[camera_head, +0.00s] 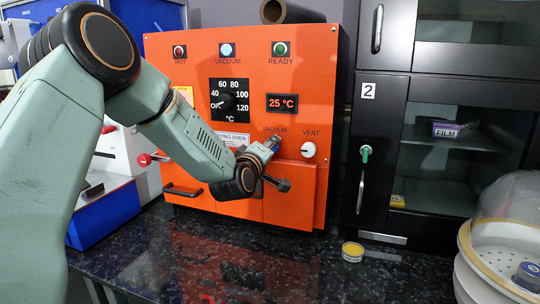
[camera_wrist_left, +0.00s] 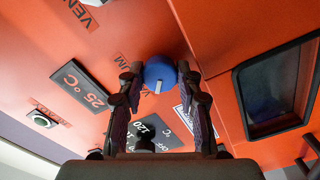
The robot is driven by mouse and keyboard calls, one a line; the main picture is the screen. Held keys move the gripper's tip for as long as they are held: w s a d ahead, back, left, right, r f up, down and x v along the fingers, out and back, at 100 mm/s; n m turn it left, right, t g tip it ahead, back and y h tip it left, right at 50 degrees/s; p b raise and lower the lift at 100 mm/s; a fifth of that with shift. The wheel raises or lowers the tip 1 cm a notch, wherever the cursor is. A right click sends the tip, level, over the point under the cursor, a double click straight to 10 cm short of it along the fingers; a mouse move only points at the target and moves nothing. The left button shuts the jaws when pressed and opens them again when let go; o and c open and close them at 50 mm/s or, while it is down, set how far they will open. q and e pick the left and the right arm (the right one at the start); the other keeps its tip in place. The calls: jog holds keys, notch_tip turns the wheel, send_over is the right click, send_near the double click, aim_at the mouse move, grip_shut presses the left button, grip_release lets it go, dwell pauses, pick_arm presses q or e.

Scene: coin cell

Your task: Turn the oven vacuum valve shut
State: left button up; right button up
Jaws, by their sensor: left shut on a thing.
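The orange vacuum oven (camera_head: 320,110) stands on the dark counter. Its blue vacuum valve knob (camera_wrist_left: 160,72) sits on the orange panel beside the partly hidden VACUUM label, with a short white mark on its edge. My left gripper (camera_wrist_left: 161,80) is shut on the knob, one finger on each side. In the head view the left gripper (camera_head: 268,150) is at the front panel under the VACUUM label, and my wrist and fingers hide most of the knob. The knob's turn angle is hard to read. My right gripper is in neither view.
The white VENT knob (camera_head: 308,150) is close to the right of the gripper. A temperature dial (camera_head: 229,98) and a 25 °C display (camera_head: 282,103) are above. A small yellow-topped tin (camera_head: 352,252) and a clear dome (camera_head: 510,215) stand to the right.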

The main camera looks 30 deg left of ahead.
pick_arm(q)
jog(key=shift+f+n+b, duration=0.1)
jog(key=shift+n+b, duration=2.3)
jog(key=shift+n, duration=1.7)
jog(key=o, duration=1.2)
jog(key=shift+c, duration=0.2)
jog(key=v, duration=0.8)
jog(key=shift+s+d, duration=0.1)
